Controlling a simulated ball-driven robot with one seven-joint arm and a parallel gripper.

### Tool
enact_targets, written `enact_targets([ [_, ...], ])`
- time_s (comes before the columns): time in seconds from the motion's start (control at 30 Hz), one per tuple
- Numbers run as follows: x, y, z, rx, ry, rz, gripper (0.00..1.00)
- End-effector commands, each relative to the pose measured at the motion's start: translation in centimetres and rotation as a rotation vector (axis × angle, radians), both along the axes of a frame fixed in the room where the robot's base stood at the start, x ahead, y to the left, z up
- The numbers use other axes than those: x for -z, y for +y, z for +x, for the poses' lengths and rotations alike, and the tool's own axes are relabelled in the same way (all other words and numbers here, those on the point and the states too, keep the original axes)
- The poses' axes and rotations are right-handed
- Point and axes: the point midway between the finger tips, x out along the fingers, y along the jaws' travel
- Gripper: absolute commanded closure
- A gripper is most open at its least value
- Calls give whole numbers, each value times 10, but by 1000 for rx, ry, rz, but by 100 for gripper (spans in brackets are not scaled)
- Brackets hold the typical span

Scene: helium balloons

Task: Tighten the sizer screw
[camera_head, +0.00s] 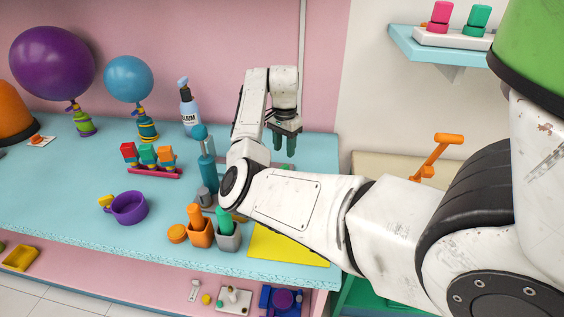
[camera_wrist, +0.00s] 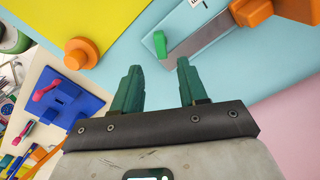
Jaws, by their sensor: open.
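My gripper (camera_head: 286,143) has dark green fingers, apart and empty, above the right part of the blue table. It also shows in the wrist view (camera_wrist: 157,66). In that view a grey metal bar (camera_wrist: 205,38) lies just beyond the fingertips, with a small upright green piece (camera_wrist: 160,44) at one end and an orange block (camera_wrist: 250,11) at the other. This may be the sizer; no screw on it is clear. In the head view my arm hides most of it. A purple ring (camera_head: 129,208) with a yellow knob (camera_head: 106,201) lies at the table's front left.
A yellow sheet (camera_head: 280,246) lies below my arm, with an orange knobbed piece (camera_wrist: 81,53) at its edge in the wrist view. Orange (camera_head: 200,230) and grey (camera_head: 228,238) holders, a teal pump (camera_head: 206,165) and a bottle (camera_head: 189,112) stand left of my arm. Balloons (camera_head: 52,62) stand farther left.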

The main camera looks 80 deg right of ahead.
Motion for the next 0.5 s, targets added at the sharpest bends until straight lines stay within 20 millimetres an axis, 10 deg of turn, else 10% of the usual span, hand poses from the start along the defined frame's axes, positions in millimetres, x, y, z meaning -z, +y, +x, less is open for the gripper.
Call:
enact_targets([
  [0.5, 72, 0, 0, -2, 0, 1, 57],
])
